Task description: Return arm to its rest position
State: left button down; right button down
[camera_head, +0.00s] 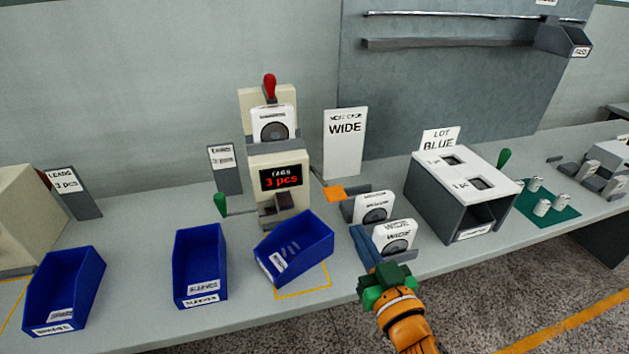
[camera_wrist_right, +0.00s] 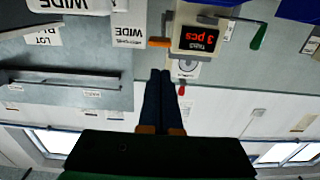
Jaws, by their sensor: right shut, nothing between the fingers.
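My right gripper (camera_head: 362,236) is at the front of the table, right of the middle blue bins. Its blue fingers lie together, with nothing visible between them. In the right wrist view the shut fingers (camera_wrist_right: 160,74) point toward the machine and the wall; this view is upside down. The orange wrist and green gripper body show below the fingers in the head view. The fingertips appear close beside the front white WIDE plate (camera_head: 398,236); I cannot tell whether they touch it. My left arm and gripper are not in view.
A machine with a red "3 pcs" display (camera_head: 281,178) stands behind a tilted blue bin (camera_head: 308,262). A SLEEVES bin (camera_head: 200,292) and another blue bin (camera_head: 48,312) stand left. The LOT BLUE box (camera_head: 432,205) and green mat (camera_head: 560,218) are right. Open floor lies in front.

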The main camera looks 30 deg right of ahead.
jog(key=s+a+f+g, duration=0.1)
jog(key=f+g, duration=0.1)
jog(key=f, duration=0.2)
jog(key=s+a+f+g, duration=0.1)
jog(key=s+f+g, duration=0.1)
jog(key=f, duration=0.3)
jog(key=s+a+f+g+y, duration=0.1)
jog(key=f+g, duration=0.3)
jog(key=f, duration=0.1)
jog(key=shift+s+f+n, duration=0.1)
jog(key=shift+s+n, duration=0.1)
jog(key=shift+n, duration=0.2)
jog(key=s+a+f+n+g+y, duration=0.35)
jog(key=s+a+f+g, duration=0.3)
jog(key=s, duration=0.25)
notch_tip(320, 180, down, 17)
jog(key=s+g, duration=0.1)
jog(key=s, duration=0.2)
jog(key=s+d+f+g+p, duration=0.1)
jog(key=s+f, duration=0.8)
jog(key=s, duration=0.2)
jog(key=shift+s+d+f+n, duration=0.15)
jog(key=shift+d+n, duration=0.2)
jog(key=shift+h, duration=0.25)
